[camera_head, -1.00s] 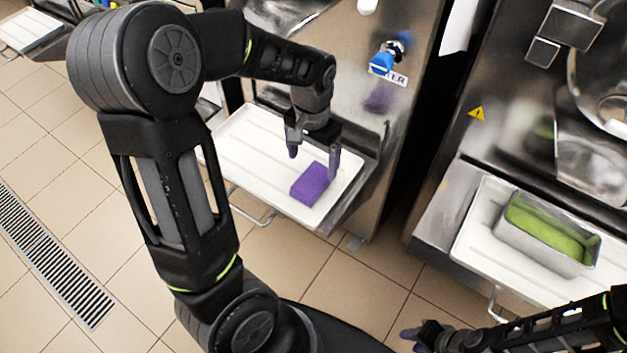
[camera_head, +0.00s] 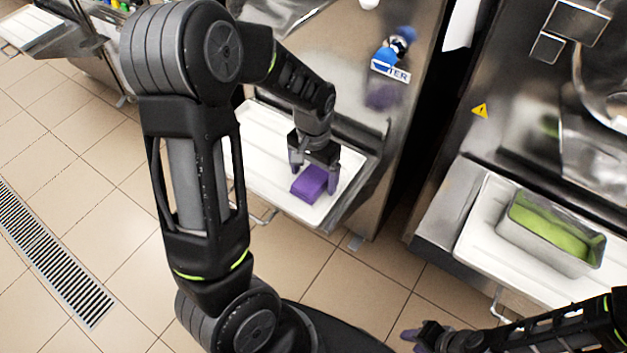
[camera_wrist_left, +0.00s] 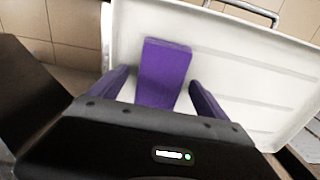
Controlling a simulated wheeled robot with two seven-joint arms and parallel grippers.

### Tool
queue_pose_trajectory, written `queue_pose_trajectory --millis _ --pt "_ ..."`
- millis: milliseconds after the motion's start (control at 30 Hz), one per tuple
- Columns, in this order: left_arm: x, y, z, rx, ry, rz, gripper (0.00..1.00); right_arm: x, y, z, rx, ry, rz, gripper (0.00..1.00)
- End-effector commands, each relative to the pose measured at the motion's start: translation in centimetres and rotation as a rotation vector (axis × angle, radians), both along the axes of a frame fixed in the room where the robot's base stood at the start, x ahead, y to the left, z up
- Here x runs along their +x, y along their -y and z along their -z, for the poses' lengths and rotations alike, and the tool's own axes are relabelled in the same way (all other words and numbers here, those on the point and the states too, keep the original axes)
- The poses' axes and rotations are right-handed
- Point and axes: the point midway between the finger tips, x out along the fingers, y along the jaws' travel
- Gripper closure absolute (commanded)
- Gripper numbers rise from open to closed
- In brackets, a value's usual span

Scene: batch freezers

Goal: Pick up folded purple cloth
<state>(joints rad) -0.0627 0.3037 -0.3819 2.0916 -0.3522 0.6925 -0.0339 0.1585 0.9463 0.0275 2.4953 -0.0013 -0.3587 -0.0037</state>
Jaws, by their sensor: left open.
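The folded purple cloth (camera_head: 309,184) is a small block lying on the white tray (camera_head: 262,128) near its front right. My left gripper (camera_head: 313,177) is open just above the cloth, with a finger on either side of it. In the left wrist view the cloth (camera_wrist_left: 163,72) stands out ahead between the two purple fingertips (camera_wrist_left: 158,88), with gaps at both sides. The near end of the cloth is hidden by the gripper body in that view. My right gripper (camera_head: 415,338) is at the bottom edge, partly cut off, away from the cloth.
The tray sits against a steel machine with a blue-handled tap (camera_head: 387,57) above it. A metal pan with green contents (camera_head: 548,228) stands on another white tray at the right. Tiled floor (camera_head: 330,290) is open in front.

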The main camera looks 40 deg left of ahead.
Motion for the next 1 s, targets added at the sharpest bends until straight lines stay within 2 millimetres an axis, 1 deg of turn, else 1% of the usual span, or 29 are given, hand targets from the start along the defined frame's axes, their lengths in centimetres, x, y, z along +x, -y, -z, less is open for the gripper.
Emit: queue_pose_trajectory --millis 567,1000 --pt "0.01 -0.01 0.00 0.000 0.000 0.000 0.13 0.00 0.00 -0.02 0.000 0.000 0.000 0.67" --pt "0.01 -0.01 0.00 0.000 0.000 0.000 0.48 0.00 0.00 -0.02 0.000 0.000 0.000 0.67"
